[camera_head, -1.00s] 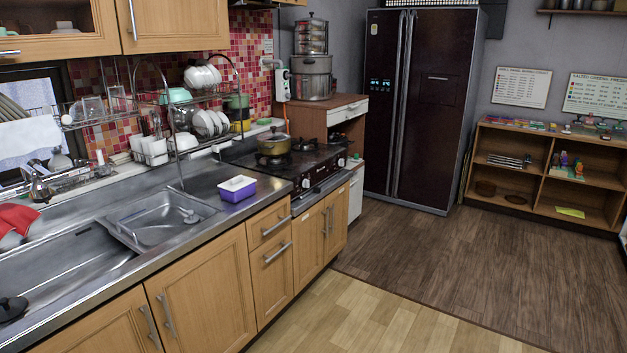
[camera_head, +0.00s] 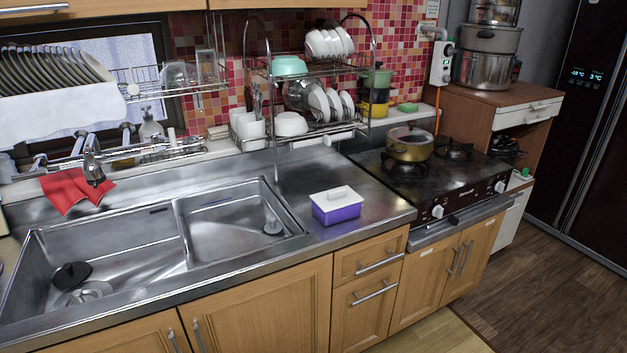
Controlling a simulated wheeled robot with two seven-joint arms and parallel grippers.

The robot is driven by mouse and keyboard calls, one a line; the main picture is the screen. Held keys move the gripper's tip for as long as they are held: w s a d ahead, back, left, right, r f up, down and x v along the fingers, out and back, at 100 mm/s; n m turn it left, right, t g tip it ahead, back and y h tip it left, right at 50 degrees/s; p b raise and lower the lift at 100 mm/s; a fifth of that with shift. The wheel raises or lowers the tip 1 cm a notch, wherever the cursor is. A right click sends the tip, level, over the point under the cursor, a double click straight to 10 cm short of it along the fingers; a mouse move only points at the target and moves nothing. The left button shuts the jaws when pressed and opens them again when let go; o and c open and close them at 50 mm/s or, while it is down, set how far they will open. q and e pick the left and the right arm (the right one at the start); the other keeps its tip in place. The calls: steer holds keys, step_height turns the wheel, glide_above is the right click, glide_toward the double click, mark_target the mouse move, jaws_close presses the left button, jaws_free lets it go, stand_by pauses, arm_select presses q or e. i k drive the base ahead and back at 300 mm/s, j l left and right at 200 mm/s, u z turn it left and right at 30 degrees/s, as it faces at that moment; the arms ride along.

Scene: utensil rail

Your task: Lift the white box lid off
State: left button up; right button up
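A small purple box (camera_head: 338,215) stands on the steel counter, between the sink and the stove. Its white lid (camera_head: 336,198) with a raised handle on top sits on the box and covers its opening. Neither of my grippers shows in the head view.
The double-basin sink (camera_head: 228,228) lies left of the box. The stove (camera_head: 440,176) with a gold pot (camera_head: 409,144) is to its right. A wire dish rack (camera_head: 318,130) with bowls and plates rises behind it. Bare steel counter (camera_head: 375,208) surrounds the box.

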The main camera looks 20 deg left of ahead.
mark_target(332, 199)
steer(key=i+l+u, duration=0.6)
steer(key=i, duration=0.25)
